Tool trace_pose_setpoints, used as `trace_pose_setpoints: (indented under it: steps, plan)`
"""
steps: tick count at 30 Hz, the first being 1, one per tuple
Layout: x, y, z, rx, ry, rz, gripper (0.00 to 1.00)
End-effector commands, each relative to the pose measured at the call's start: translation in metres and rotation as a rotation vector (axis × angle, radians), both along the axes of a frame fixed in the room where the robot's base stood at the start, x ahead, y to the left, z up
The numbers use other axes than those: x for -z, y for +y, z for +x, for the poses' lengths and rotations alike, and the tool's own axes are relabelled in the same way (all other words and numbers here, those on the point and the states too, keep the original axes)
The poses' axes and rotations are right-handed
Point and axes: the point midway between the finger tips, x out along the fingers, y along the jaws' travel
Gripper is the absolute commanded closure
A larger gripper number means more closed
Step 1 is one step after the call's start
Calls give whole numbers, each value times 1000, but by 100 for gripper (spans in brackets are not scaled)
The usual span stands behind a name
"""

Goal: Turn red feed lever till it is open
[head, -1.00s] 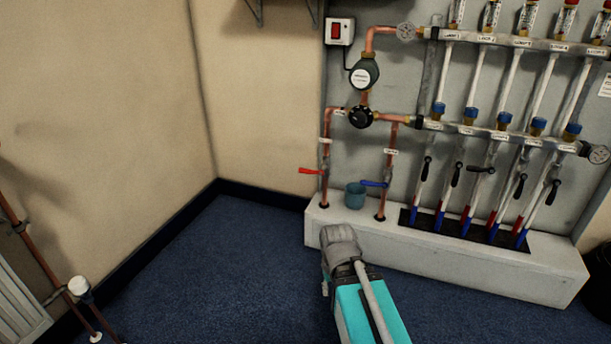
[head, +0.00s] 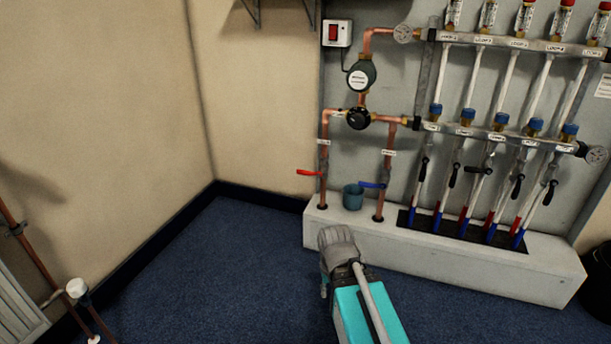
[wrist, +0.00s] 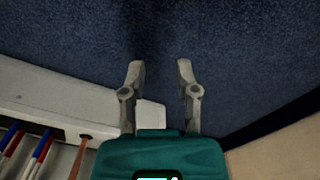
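The red feed lever (head: 309,173) sits low on the left copper pipe of the manifold. Its handle points left, out across the pipe, and lies about level. A blue lever (head: 372,185) sits on the copper pipe to its right, also about level. My gripper shows in the head view in front of the white plinth, lower than the red lever and apart from it. In the wrist view my gripper (wrist: 158,75) has its two fingers apart with nothing between them. The red lever is not in the wrist view.
A teal cup (head: 353,197) stands on the white plinth (head: 460,255) between the two copper pipes. Several black-handled valves (head: 473,170) are on the right. Blue carpet (head: 220,270) is clear left of the plinth.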

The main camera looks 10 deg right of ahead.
Motion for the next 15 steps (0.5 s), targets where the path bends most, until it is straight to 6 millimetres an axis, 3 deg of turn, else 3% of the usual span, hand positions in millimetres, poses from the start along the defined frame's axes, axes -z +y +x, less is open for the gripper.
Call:
trace_pose_setpoints:
  steps: [2, 8, 15]
  plan:
    - [0, 0, 0, 0, 0, 0, 62]
    - [-5, 0, 0, 0, 0, 0, 99]
    - [-31, 0, 0, 0, 0, 0, 100]
